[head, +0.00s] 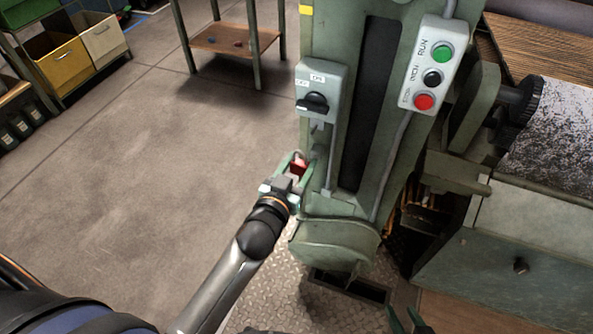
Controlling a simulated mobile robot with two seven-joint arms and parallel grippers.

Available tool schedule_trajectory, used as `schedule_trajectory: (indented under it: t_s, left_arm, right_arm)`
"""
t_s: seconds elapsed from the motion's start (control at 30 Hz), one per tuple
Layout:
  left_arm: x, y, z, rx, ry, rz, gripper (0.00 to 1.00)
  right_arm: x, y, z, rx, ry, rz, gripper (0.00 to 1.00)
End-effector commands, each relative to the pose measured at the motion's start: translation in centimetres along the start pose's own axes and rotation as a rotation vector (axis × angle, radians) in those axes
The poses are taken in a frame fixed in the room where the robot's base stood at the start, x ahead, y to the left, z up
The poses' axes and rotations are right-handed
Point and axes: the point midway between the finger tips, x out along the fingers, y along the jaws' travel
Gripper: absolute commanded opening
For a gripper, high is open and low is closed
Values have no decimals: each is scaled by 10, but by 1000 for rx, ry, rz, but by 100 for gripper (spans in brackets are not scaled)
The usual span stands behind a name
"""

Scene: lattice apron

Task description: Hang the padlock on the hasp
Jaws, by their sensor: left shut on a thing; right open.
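A small red padlock (299,166) is between the fingers of my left gripper (294,164), which is shut on it. The gripper is at the left side of the green machine column, below the grey switch box (319,88) with its black rotary handle (314,102). I cannot clearly make out the hasp; the padlock's shackle is too small to tell. Whether the padlock touches the column is unclear. My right gripper (408,320) shows only its green fingertips at the bottom edge; they are apart with nothing visible between them.
The green column (345,205) carries a push-button box (433,65) with green, black and red buttons. A grey conduit runs down its front. A roller (555,125) and a drawer cabinet (520,245) stand at right. Open concrete floor (150,140) lies left, with shelves and a small table behind.

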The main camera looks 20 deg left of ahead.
Motion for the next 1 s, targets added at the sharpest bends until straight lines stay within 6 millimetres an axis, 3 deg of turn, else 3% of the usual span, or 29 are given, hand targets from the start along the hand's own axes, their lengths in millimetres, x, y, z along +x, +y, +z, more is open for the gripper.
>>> schedule_trajectory:
  t_s: [0.5,1.0]
  left_arm:
    - [45,0,-6,1,1,1,0]
    - [50,0,-8,0,0,1,0]
  right_arm:
    - [5,6,15,3,-15,11,46]
    - [4,5,15,6,-15,11,46]
